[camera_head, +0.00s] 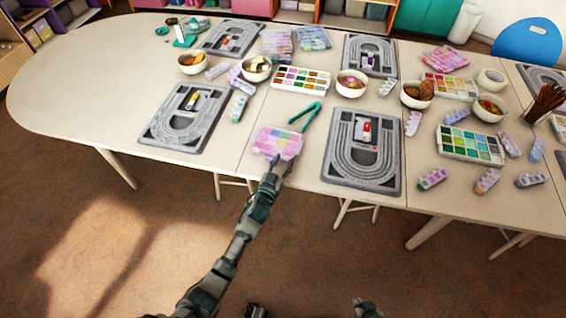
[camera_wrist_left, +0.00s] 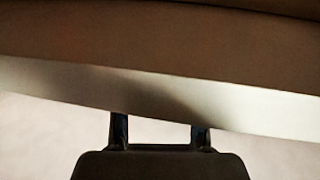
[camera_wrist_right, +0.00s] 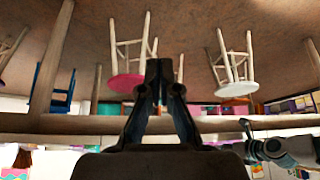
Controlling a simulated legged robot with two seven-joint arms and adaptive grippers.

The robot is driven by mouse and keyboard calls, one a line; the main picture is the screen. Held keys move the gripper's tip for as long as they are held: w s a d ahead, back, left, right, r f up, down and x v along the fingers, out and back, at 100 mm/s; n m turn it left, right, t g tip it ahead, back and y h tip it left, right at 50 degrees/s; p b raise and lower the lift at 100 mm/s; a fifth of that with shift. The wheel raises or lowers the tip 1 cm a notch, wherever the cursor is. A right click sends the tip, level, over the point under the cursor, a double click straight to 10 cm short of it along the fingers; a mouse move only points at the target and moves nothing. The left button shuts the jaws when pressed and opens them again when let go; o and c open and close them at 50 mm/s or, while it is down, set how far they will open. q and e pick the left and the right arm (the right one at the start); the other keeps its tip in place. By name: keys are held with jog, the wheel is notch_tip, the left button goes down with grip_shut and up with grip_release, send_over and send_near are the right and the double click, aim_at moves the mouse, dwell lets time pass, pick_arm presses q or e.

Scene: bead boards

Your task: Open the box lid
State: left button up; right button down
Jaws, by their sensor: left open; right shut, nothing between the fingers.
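A pink and lilac patterned box (camera_head: 277,141) lies flat near the front edge of the table, and its lid looks shut. My left gripper (camera_head: 276,164) reaches up to the box's front side from below. Its fingers are apart in the left wrist view (camera_wrist_left: 160,122), with nothing seen between them; whether they touch the box I cannot tell. The box is not recognisable in the left wrist view. My right gripper (camera_wrist_right: 161,75) is shut and empty in its wrist view, away from the table. In the head view it shows small at the bottom edge (camera_head: 367,308).
The pale table (camera_head: 70,80) carries grey bead boards (camera_head: 185,118) (camera_head: 362,165) left and right of the box. Green tweezers (camera_head: 304,115) lie just behind it. Bead trays (camera_head: 300,80) and bowls (camera_head: 351,83) stand farther back. Stools (camera_wrist_right: 128,80) show in the right wrist view.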

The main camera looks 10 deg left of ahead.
pick_arm(q)
grip_shut()
